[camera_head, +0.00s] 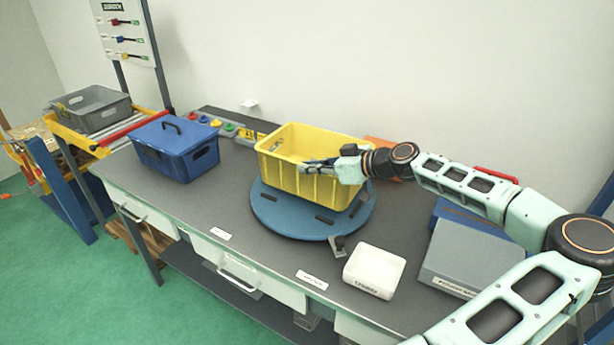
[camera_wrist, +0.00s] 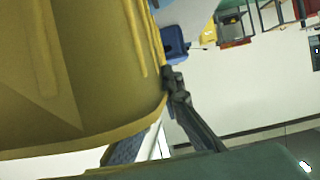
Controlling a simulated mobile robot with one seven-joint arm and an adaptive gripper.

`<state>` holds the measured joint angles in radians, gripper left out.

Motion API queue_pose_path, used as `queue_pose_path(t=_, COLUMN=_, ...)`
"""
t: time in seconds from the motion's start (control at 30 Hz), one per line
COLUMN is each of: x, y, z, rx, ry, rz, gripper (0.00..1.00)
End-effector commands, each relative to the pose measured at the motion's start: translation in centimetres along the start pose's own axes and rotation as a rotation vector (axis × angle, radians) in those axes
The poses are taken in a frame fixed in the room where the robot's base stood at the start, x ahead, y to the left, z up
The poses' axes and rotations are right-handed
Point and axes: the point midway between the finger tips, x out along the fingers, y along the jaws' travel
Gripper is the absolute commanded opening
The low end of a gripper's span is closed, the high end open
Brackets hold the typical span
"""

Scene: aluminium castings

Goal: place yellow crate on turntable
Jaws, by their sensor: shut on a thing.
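The yellow crate (camera_head: 290,179) is upright on the round blue turntable (camera_head: 268,217) in the head view, or just above it; I cannot tell whether its base touches.
A lidded blue box (camera_head: 176,150) stands left of the turntable. A white bin (camera_head: 374,271) stands in front right, and a grey box (camera_head: 462,256) is under my arm. A grey crate (camera_head: 92,108) sits on the roller conveyor at the left. The bench (camera_head: 215,205) is clear between the blue box and turntable.

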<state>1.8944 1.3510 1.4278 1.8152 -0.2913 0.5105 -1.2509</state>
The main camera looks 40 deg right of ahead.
Motion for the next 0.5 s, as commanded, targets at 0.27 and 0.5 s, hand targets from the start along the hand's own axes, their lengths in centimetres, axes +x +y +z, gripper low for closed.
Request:
queue_pose_path(t=0.27, x=1.8, y=0.1, z=2.8, rx=0.0, ry=0.003, rz=0.0, gripper=0.0)
queue_pose_path(t=0.5, x=1.9, y=0.2, z=3.0, rx=-0.003, ry=0.002, rz=0.001, gripper=0.0)
